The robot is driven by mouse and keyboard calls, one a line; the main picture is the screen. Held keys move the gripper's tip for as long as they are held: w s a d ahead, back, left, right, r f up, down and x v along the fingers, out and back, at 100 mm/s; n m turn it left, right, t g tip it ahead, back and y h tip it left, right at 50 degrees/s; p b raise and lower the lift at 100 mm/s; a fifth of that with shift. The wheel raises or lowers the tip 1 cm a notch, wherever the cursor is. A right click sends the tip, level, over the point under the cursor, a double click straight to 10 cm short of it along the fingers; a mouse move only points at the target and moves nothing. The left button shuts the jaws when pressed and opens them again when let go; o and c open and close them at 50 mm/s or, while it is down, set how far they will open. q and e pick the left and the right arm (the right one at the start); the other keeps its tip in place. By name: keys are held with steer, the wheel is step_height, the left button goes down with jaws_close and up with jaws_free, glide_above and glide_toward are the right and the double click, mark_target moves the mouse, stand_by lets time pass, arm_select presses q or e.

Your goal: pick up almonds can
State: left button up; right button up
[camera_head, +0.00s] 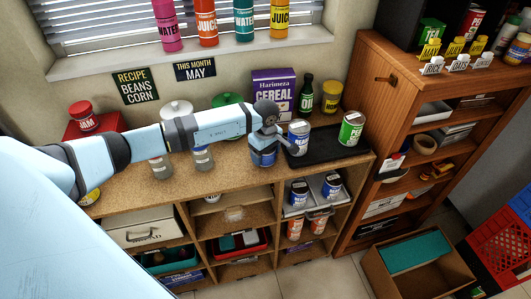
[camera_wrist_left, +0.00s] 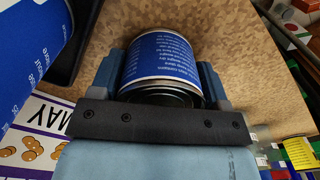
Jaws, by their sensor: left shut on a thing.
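My left gripper (camera_head: 268,135) is shut on a can with a blue label (camera_head: 264,157) at the middle of the wooden counter. In the left wrist view the fingers (camera_wrist_left: 160,68) stand on both sides of this blue can (camera_wrist_left: 162,55). Its label shows small white print, and its product name does not show. I cannot tell whether it touches the counter. A second blue-and-white can (camera_head: 298,140) stands just to its right on a black tray (camera_head: 328,144). I cannot read a name for almonds on any can. My right gripper is not in view.
A purple cereal box (camera_head: 273,88), a dark bottle (camera_head: 306,97) and a yellow jar (camera_head: 331,98) stand behind. A green-and-white can (camera_head: 351,129) is on the tray's right. Glass jars (camera_head: 203,158) stand left. More cans (camera_head: 299,192) sit in the shelf below.

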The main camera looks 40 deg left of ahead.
arm_select(q)
steer(key=shift+r, duration=0.1)
steer(key=shift+r, duration=0.6)
step_height(320, 180, up, 18)
steer(key=b, duration=0.2)
step_height(320, 180, down, 12)
steer(key=n+p, duration=0.1)
steer(key=n, duration=2.1)
steer(key=shift+w+r, duration=0.1)
steer(key=f+n, duration=0.1)
steer(key=n, duration=0.2)
steer(key=shift+f+p, duration=0.2)
steer(key=shift+p, duration=0.1)
steer(key=shift+f+b, duration=1.55)
steer(key=shift+f, duration=1.05)
steer(key=shift+f+b, duration=0.35)
steer(key=shift+f, duration=0.15)
steer(key=o, duration=1.1)
